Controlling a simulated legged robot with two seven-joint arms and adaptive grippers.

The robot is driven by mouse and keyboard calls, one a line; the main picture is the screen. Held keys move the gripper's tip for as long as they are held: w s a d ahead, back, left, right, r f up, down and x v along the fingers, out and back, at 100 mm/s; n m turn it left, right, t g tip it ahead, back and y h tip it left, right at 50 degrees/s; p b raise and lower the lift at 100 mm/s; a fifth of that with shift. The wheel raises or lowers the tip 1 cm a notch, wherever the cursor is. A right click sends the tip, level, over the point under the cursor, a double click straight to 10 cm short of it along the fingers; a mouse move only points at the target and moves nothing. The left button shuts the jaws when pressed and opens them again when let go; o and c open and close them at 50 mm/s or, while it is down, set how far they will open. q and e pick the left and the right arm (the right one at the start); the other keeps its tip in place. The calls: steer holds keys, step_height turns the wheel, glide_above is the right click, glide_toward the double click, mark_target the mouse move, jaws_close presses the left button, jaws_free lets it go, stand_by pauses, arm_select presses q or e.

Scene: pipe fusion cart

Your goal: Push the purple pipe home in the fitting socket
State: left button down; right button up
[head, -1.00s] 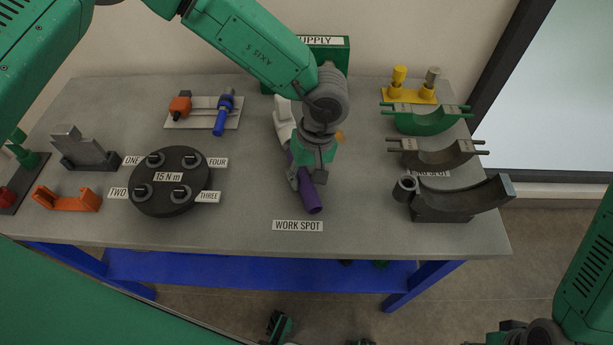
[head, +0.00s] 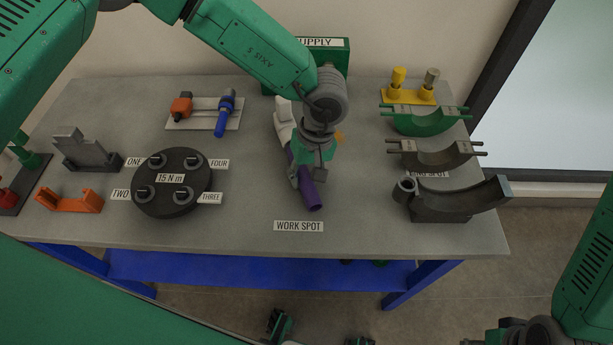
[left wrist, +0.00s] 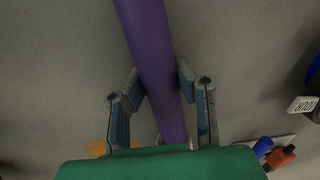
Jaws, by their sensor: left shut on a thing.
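The purple pipe (head: 314,201) lies slanted above the work spot, its near end pointing toward the table's front. My left gripper (head: 307,175) is shut around it from above. In the left wrist view the purple pipe (left wrist: 150,48) runs between the two fingers of my left gripper (left wrist: 160,88), one on each side. A pale grey-white piece (head: 284,122) lies behind, in line with the pipe; it may be the fitting. The wrist hides the join between them, so I cannot tell how deep the pipe sits. My right gripper is not clearly seen.
A black disc (head: 172,205) with several numbered posts stands left of the pipe. The green supply box (head: 340,52) is behind. The table front near the work spot label (head: 299,226) is clear.

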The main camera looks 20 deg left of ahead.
arm_select(q)
steer(key=shift+w+a, duration=0.3)
steer(key=shift+w+a, duration=0.4)
steer(key=shift+w, duration=0.25)
steer(key=shift+w+a, duration=0.15)
steer(key=shift+w, duration=0.1)
steer(key=shift+w+a+p, duration=0.35)
steer(key=shift+w+a, duration=0.05)
steer(key=shift+w, duration=0.1)
steer(key=c, duration=1.3)
jaws_free()
steer(key=shift+o, duration=0.2)
step_height(320, 180, up, 12)
steer(key=w+d, duration=0.1)
steer(key=w, duration=0.1)
steer(key=shift+d+f, duration=0.15)
steer(key=shift+d, duration=0.1)
